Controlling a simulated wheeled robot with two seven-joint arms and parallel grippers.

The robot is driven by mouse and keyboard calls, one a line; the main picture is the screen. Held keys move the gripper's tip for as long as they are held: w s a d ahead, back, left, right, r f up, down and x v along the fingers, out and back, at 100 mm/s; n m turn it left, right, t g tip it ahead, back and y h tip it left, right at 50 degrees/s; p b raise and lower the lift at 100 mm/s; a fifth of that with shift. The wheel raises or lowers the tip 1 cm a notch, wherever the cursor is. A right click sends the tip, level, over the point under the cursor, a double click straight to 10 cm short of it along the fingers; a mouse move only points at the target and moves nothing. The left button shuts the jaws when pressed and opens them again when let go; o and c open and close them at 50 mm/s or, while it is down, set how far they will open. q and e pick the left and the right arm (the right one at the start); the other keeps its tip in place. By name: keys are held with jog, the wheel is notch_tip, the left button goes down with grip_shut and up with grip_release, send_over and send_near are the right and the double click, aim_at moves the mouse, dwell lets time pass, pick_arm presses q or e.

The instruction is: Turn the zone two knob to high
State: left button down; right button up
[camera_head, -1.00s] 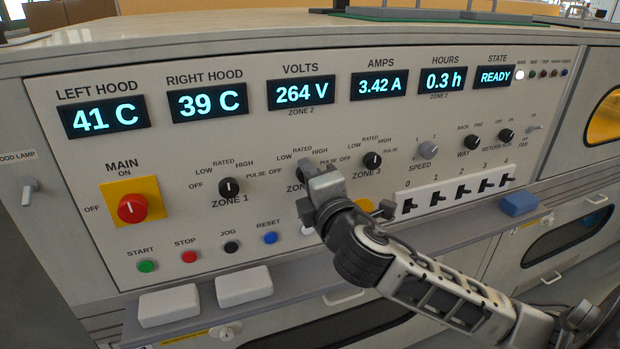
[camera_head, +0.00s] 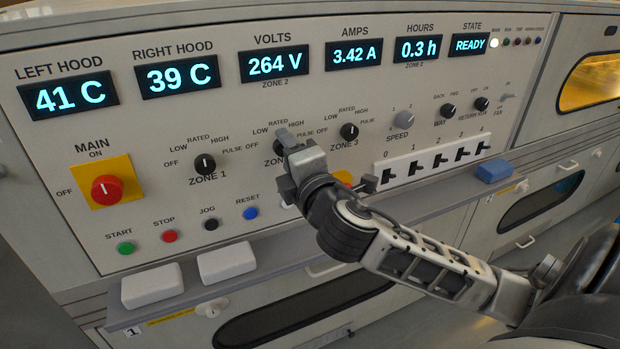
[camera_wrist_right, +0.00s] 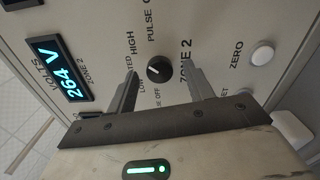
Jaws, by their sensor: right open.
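The zone two knob (camera_wrist_right: 159,70) is a round black knob on the panel, in the middle of the right wrist view. OFF, LOW, RATED, HIGH and PULSE are printed around it. A pale mark shows on its face, but I cannot tell surely where it points. My right gripper (camera_wrist_right: 161,78) is open, with one finger on each side of the knob; I see gaps between the fingers and the knob. In the head view my right gripper (camera_head: 287,162) covers most of the knob and the ZONE 2 label. My left gripper is not in view.
The zone 1 knob (camera_head: 205,164) and zone 3 knob (camera_head: 349,131) flank it. The red main switch (camera_head: 106,189) and coloured buttons lie left. A row of black switches (camera_head: 437,160) is right of my wrist. A grey ledge (camera_head: 290,250) runs below the panel.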

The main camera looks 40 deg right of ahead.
pick_arm(q)
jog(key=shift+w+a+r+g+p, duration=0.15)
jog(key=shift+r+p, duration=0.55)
jog(key=shift+p, duration=0.95)
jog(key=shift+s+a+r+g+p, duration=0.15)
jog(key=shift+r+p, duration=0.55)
jog(key=shift+p, duration=0.95)
pick_arm(e)
jog(key=v, duration=1.4)
jog(key=shift+s, duration=0.35)
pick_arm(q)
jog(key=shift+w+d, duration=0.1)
pick_arm(e)
jog(key=shift+a, duration=0.15)
pick_arm(q)
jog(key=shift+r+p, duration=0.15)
jog(key=shift+p, duration=0.55)
pick_arm(e)
jog(key=s+a+f+m+g+y, duration=0.1)
jog(key=a+f+m+g+y, duration=0.2)
jog(key=a+f+m, duration=0.3)
jog(key=s+a+f+m+g+y, duration=0.1)
jog(key=a+f+m+g+y, duration=0.2)
jog(key=a+f+m, duration=0.3)
notch_tip(320, 180, down, 7)
jog(key=m+y, duration=0.1)
jog(key=m, duration=0.2)
jog(key=shift+s+a+g+y, duration=0.2)
jog(key=shift+s+g+y, duration=0.1)
jog(key=shift+s+g, duration=0.1)
